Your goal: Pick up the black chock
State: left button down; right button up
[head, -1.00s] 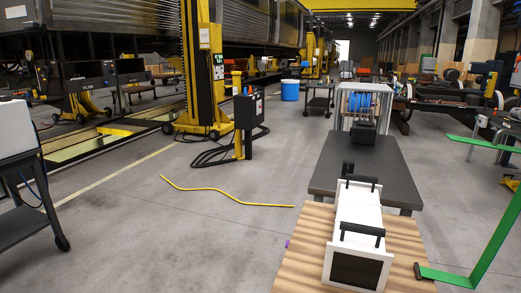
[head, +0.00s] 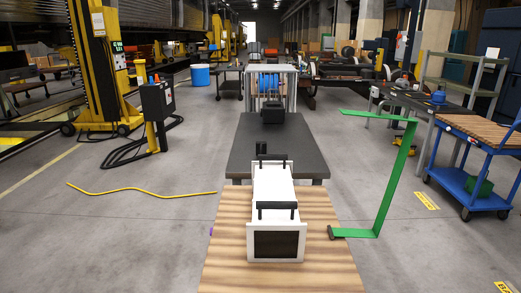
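A black blocky object (head: 272,113), which looks like the chock, sits at the far end of a dark grey table (head: 250,150). A smaller dark upright piece (head: 261,149) shows near that table's front edge, just behind a white box. I cannot tell what this piece is. Neither of my grippers is in the head view.
The white box (head: 274,215) with black handles stands on a striped wooden table (head: 228,245) in front. A blue cart (head: 455,183) is farther right. A yellow cable (head: 140,195) lies on open floor at left.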

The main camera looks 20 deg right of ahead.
aim_at(261, 147)
jog(key=i+j+u, duration=0.15)
jog(key=j, duration=0.25)
jog(key=j+u, duration=0.15)
jog(key=j, duration=0.25)
jog(key=i+j+u, duration=0.15)
jog(key=j, duration=0.2)
jog(key=i+j+z, duration=0.35)
jog(key=i+j, duration=0.8)
jog(key=i+l+z, duration=0.1)
jog(key=i+z, duration=0.35)
jog(key=i, duration=0.45)
jog(key=i+j+z, duration=0.15)
jog(key=i+z, duration=0.3)
jog(key=i, duration=0.4)
